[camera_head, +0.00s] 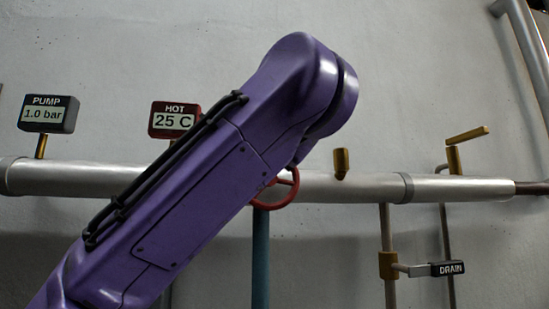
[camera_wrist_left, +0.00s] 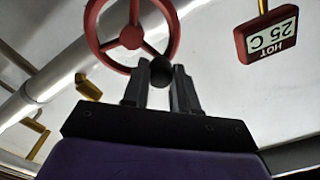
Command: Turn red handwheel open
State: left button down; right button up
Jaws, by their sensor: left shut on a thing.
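The red handwheel (camera_head: 294,186) sits on the pale pipe in the head view, mostly hidden behind my purple left arm. In the left wrist view the red handwheel (camera_wrist_left: 131,37) shows its spokes and hub at the top. A round black knob (camera_wrist_left: 161,67) lies at its lower right rim. My left gripper (camera_wrist_left: 161,76) has its two dark fingers on either side of this knob and is shut on it. In the head view this gripper is hidden behind the arm. My right gripper is in neither view.
A HOT gauge reading 25 C (camera_head: 175,120) and a PUMP gauge reading 1.0 bar (camera_head: 48,114) stand above the pipe (camera_head: 80,178). To the right are a brass stub (camera_head: 341,163), a brass lever valve (camera_head: 466,136) and a DRAIN handle (camera_head: 447,268). A grey wall is behind.

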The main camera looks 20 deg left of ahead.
pick_arm(q)
jog(key=n, duration=0.1)
jog(key=n+b, duration=0.1)
jog(key=n, duration=0.1)
jog(key=s+a+f+n+b, duration=0.1)
jog(key=shift+a+f+n, duration=0.1)
jog(key=shift+n, duration=0.3)
dwell(0.4)
jog(key=c, duration=0.9)
grip_release()
jog(key=shift+s, duration=0.1)
jog(key=b+v, duration=0.1)
jog(key=v, duration=0.9)
jog(key=shift+s, duration=0.1)
